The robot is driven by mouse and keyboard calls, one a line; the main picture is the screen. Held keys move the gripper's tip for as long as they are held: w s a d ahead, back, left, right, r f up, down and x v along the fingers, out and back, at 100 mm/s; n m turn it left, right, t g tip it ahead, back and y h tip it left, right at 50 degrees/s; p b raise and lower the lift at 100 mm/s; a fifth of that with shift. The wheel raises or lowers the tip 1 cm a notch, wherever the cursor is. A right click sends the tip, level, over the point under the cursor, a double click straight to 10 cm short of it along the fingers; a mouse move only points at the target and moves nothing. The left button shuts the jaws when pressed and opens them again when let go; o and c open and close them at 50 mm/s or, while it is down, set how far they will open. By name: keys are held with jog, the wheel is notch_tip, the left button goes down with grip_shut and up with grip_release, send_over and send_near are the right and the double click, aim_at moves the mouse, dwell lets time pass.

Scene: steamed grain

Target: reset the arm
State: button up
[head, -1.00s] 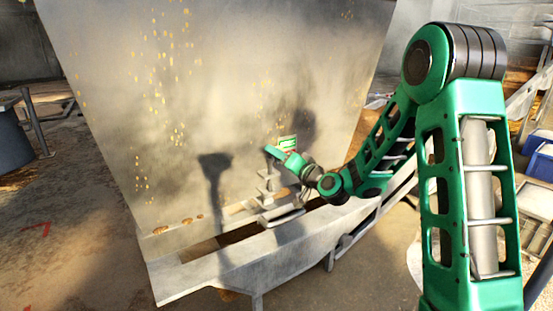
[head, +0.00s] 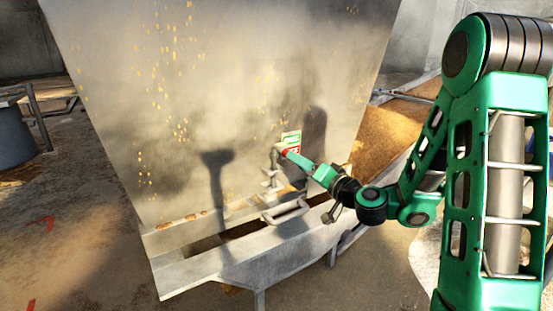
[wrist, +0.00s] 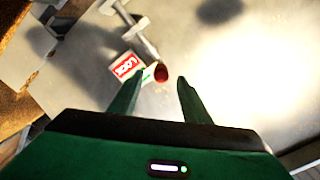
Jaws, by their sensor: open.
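My gripper (head: 287,152) is in front of the big metal hopper's sloped face (head: 180,100), beside a small white, green and red label (head: 291,139). In the wrist view my gripper (wrist: 158,88) has its two green fingers spread with nothing between them. A dark red round knob (wrist: 161,72) shows just beyond the fingertips, next to the red and white label (wrist: 127,67). The gap between fingers and knob is hard to judge. A metal bracket (wrist: 138,35) stands above the label. My arm stretches in from the right.
A metal ledge with a bar handle (head: 286,211) runs along the hopper's foot below my gripper. A heap of brown grain (head: 393,130) lies behind my arm at the right. A grey drum (head: 15,135) stands at the far left. The floor at the left is mostly clear.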

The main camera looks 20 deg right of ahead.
jog(key=s+a+f+n+g+y, duration=0.1)
jog(key=s+a+f+n+g, duration=0.3)
jog(key=s+n+g, duration=0.1)
jog(key=s+d+f+n+g+h, duration=0.1)
jog(key=s+d+f+g+h, duration=0.1)
jog(key=s+d+f+g, duration=0.45)
jog(key=s+d+r+m+g+h, duration=0.1)
jog(key=s+d, duration=0.3)
jog(key=s, duration=0.5)
jog(key=s+d+m+g+h, duration=0.2)
jog(key=s+d+m+g, duration=0.1)
jog(key=s, duration=0.7)
jog(key=s+d+r+m+g+h, duration=0.1)
jog(key=s+d+m+g, duration=0.1)
jog(key=s, duration=0.8)
jog(key=d+m, duration=0.1)
jog(key=d, duration=0.1)
jog(key=shift+d+r, duration=0.35)
jog(key=shift+d, duration=0.05)
